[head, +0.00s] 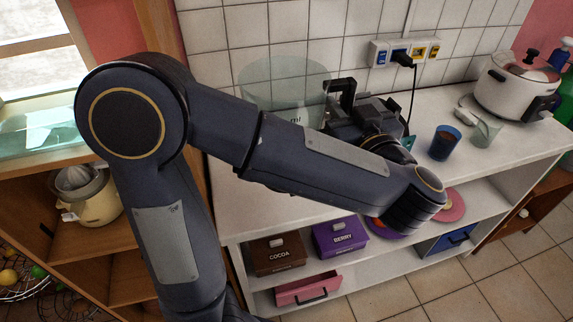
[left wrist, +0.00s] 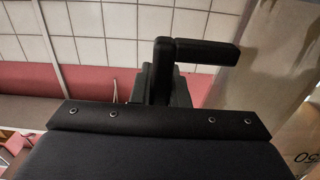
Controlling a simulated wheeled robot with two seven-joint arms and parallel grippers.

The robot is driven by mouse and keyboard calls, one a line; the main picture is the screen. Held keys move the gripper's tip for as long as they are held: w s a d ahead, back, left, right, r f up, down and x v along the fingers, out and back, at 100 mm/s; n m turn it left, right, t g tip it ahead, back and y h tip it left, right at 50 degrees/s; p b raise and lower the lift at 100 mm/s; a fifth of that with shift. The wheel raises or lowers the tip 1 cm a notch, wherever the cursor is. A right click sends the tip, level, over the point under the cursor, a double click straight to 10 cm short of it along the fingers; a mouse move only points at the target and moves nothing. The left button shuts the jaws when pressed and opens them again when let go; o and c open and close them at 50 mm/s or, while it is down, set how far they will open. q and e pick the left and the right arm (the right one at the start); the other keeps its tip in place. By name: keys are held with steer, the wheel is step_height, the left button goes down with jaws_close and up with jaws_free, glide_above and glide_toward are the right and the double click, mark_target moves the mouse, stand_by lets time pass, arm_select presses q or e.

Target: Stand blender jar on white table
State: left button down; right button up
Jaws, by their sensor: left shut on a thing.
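The clear, greenish blender jar (head: 284,82) is upright in the head view, wide rim up, with dark print on its side. It is over the left part of the white table (head: 510,143). My arm hides its lower part, so I cannot tell whether it touches the table. My left gripper (head: 336,100) is beside the jar's right side and shut on it; the exact grip point is unclear. In the left wrist view, the dark finger (left wrist: 200,52) reaches towards the see-through jar (left wrist: 275,75) at the right. My right gripper is out of view.
On the table's right stand a blue cup (head: 445,142), a clear cup (head: 486,131) and a white cooker (head: 515,85). A cable hangs from the wall sockets (head: 405,52). Cocoa (head: 277,256) and berry (head: 340,238) boxes sit below. A juicer (head: 92,197) stands left.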

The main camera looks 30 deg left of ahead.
arm_select(q)
steer(key=w+a+f+b, duration=0.1)
steer(key=w+a+f, duration=0.8)
steer(key=f, duration=0.3)
steer(key=shift+w+f, duration=0.3)
steer(key=shift+w, duration=0.15)
steer(key=shift+f, duration=0.2)
steer(key=c, duration=1.4)
jaws_free()
